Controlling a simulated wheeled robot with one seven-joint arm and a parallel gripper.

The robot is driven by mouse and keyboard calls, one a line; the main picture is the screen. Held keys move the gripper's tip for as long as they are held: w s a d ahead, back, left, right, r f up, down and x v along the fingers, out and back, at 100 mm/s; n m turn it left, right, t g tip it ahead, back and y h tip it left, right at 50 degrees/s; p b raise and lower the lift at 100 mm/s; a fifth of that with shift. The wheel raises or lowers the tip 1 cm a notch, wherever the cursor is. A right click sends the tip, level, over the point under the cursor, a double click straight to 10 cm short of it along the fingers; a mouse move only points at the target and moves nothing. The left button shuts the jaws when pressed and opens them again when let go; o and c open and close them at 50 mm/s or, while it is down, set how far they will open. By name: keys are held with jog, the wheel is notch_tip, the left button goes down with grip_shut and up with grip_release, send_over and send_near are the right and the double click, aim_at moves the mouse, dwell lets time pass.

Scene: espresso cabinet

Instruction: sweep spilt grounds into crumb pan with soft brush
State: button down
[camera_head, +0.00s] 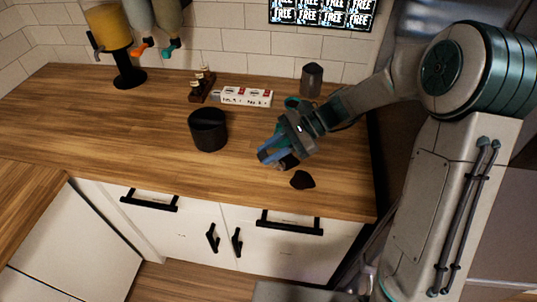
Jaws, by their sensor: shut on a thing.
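My gripper (268,155), with blue fingers, is low over the right part of the wooden counter. It is shut on a small dark thing (289,162), which seems to be the soft brush; the fingers hide most of it. A dark, irregular low shape (302,180) lies on the counter just in front and to the right of the gripper, near the front edge. It looks like the spilt grounds, but I cannot be sure. I cannot make out a crumb pan. Whether the held thing touches the counter is unclear.
A black round container (208,130) stands left of my gripper. Behind are a white box row (246,97), a small bottle rack (202,85), a dark grey canister (312,80) and a yellow-topped dispenser (108,30). The counter's left (90,115) is clear.

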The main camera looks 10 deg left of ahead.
jog(key=shift+w+d+p, duration=0.8)
jog(key=shift+w+p, duration=0.35)
jog(key=shift+w, duration=4)
jog(key=shift+r+p, duration=1.8)
jog(key=shift+r, duration=1.05)
jog(key=shift+s, duration=0.1)
